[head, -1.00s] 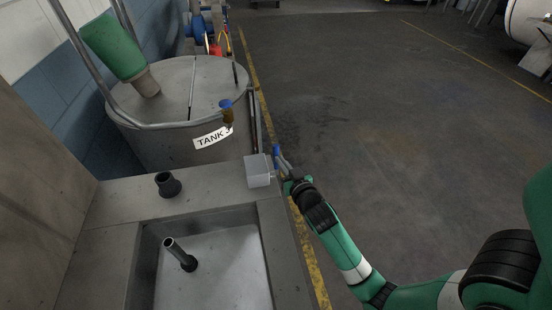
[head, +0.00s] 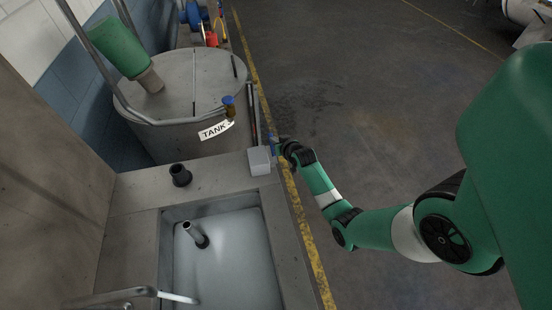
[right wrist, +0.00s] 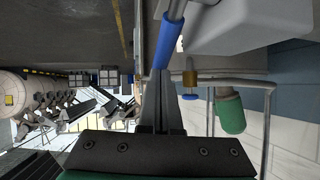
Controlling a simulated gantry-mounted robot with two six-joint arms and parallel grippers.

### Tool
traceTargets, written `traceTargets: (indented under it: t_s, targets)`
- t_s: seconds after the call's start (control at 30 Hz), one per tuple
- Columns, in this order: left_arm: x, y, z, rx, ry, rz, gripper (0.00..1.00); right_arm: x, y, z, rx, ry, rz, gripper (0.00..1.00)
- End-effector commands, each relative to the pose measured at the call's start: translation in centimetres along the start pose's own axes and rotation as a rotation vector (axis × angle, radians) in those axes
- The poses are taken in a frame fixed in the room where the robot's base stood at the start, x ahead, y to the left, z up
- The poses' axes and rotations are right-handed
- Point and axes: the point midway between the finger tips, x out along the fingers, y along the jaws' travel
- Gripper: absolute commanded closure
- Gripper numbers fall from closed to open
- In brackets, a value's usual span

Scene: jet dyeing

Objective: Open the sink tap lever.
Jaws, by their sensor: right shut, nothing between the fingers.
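The tap lever has a blue sleeve and stands beside a pale box (head: 260,160) at the sink's far right corner. Only a little of the lever (head: 273,146) shows in the head view. The lever (right wrist: 168,44) is large in the right wrist view, slanting down to its blue tip. My right gripper (head: 282,146) is at the lever, on its right side. In the right wrist view its fingers (right wrist: 162,95) are shut and empty, with the lever's tip right at them. Whether they touch is unclear. My left gripper is not in view.
The sink basin (head: 230,265) has an upright dark pipe (head: 195,235). A metal spout (head: 125,294) enters at lower left, with a pale streak from its end. A black fitting (head: 180,175) stands on the rim. The tank (head: 180,100) is behind. Floor at right is open.

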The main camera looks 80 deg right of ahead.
Motion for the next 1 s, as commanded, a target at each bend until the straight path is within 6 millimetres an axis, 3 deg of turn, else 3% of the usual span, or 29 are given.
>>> traceTargets:
  t_s: [0.43, 1.0]
  targets:
    - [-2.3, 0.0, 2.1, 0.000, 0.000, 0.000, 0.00, 3.4, 0.7, 1.3, 0.000, 0.001, 0.001, 1.00]
    - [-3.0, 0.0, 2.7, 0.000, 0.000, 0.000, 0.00, 4.4, 0.9, 1.8, 0.000, 0.001, 0.001, 1.00]
